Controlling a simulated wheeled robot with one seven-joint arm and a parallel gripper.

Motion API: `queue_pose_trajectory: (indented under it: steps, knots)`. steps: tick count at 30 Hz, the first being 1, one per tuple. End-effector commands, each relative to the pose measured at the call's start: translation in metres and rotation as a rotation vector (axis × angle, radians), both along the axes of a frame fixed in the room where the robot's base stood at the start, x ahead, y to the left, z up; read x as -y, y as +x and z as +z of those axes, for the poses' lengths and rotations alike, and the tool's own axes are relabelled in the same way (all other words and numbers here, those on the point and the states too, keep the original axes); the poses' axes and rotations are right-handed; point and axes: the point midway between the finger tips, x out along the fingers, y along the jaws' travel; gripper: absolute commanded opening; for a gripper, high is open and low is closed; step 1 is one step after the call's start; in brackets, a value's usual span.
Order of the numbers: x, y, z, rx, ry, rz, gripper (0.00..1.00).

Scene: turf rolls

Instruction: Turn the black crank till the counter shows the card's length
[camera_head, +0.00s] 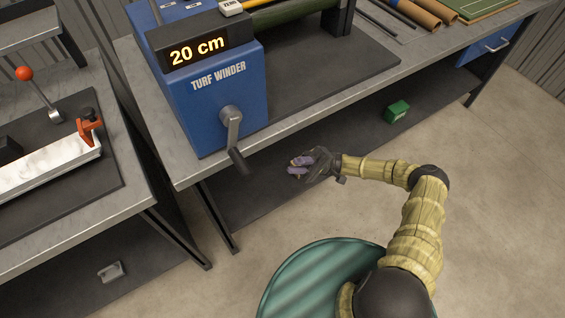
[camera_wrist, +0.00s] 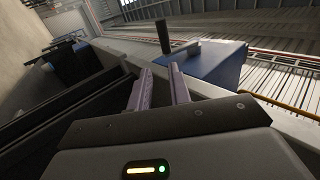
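The blue turf winder (camera_head: 215,105) stands on the bench, and its counter (camera_head: 198,51) reads "20 cm". The crank (camera_head: 232,130) is on its front, a grey arm hanging down with a black handle (camera_head: 240,161) at the lower end. My gripper (camera_head: 296,165) is to the right of the handle, apart from it, with its two purple fingers spread and nothing between them. In the wrist view the fingers (camera_wrist: 158,83) are apart, and the crank's black handle (camera_wrist: 164,36) shows beyond them with the blue winder (camera_wrist: 213,66). I cannot make out the length card.
The bench top (camera_head: 320,110) edge runs beside my gripper, with a dark lower shelf (camera_head: 270,190) below. A green box (camera_head: 397,111) sits on that shelf. Another bench at left carries a red-knobbed lever (camera_head: 40,95). A ZERO button (camera_head: 230,7) is on top of the winder.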

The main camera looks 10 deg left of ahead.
Motion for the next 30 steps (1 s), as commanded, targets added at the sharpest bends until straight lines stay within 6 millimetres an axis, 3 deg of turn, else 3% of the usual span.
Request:
queue_pose_trajectory:
  steps: [1, 3, 14, 22, 30]
  knots:
    - [-0.002, -0.002, 0.002, 0.007, -0.020, 0.014, 0.09]
    - [-0.006, -0.005, 0.003, 0.020, -0.067, 0.042, 0.00]
    - [-0.020, -0.045, 0.003, 0.170, -0.576, 0.257, 0.00]
    - [0.000, -0.065, -0.002, 0.313, -0.991, 0.324, 0.00]
    - [0.038, -0.069, 0.006, 0.468, -1.377, 0.285, 0.00]
